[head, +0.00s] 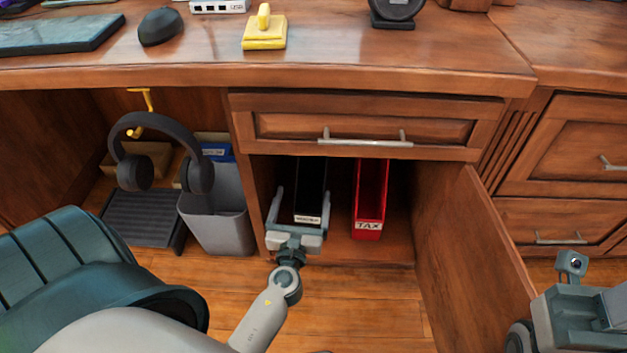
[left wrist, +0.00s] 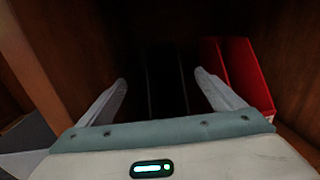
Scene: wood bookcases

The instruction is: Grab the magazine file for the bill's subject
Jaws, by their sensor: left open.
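A black magazine file (head: 310,185) with a small white label, too small to read surely, stands in the open cabinet. A red magazine file (head: 370,195) labelled TAX stands to its right, apart from it. My left gripper (head: 298,205) is open inside the cabinet, its fingers on either side of the black file. In the left wrist view the gripper (left wrist: 160,82) is open, with the dark file (left wrist: 166,80) between the fingers and the red file (left wrist: 246,75) just right of the right finger. I can make out no bill. Part of my right arm's end shows at lower right; its fingers are not visible.
The cabinet door (head: 475,265) stands open to the right. A drawer (head: 365,126) with a metal handle is above the opening. Headphones (head: 160,125) hang at left above a grey bin (head: 215,205). A dark green chair (head: 75,265) fills the lower left.

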